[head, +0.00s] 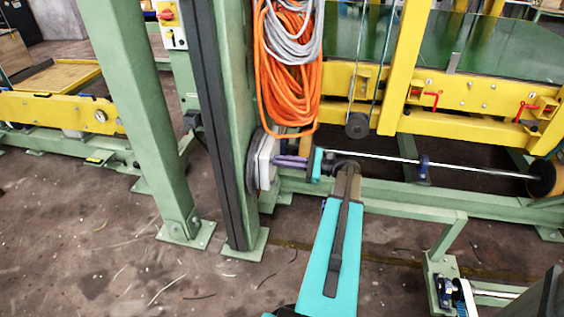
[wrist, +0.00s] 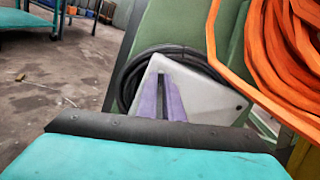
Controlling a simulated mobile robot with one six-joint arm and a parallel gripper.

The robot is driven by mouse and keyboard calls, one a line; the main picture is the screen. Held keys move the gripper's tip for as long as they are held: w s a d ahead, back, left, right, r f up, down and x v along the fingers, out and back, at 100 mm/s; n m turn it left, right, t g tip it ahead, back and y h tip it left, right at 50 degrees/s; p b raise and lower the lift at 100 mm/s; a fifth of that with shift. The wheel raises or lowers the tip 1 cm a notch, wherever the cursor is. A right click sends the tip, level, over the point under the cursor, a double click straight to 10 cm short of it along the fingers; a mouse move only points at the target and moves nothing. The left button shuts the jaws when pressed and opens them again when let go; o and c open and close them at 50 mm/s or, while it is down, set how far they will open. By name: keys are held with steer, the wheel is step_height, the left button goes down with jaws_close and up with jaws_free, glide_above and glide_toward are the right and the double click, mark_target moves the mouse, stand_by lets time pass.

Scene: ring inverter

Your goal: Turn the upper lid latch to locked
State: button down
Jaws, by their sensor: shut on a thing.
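A pale grey-white box (head: 264,163) is mounted on the green post, left of my arm's end. In the wrist view its lid (wrist: 210,97) fills the middle and looks tilted. My gripper (head: 277,161) reaches it from the right with two purple fingers. In the wrist view the fingers (wrist: 162,78) are close together, their tips at the upper left part of the lid. They are shut on a small part there, which I take as the upper lid latch. The fingers mostly hide it, and I cannot read its turn.
A black cable coil (wrist: 130,80) lies behind the box. Orange hose loops (head: 288,75) and a grey cable (head: 290,25) hang just above my gripper. A green post (head: 235,130) stands close by. The floor (head: 120,270) at the lower left is open.

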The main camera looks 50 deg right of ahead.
steer(key=shift+n, duration=0.3)
steer(key=shift+s+f+n+b, duration=0.1)
steer(key=shift+n+b, duration=1.65)
steer(key=shift+n, duration=5.25)
steer(key=c, duration=1.9)
jaws_free()
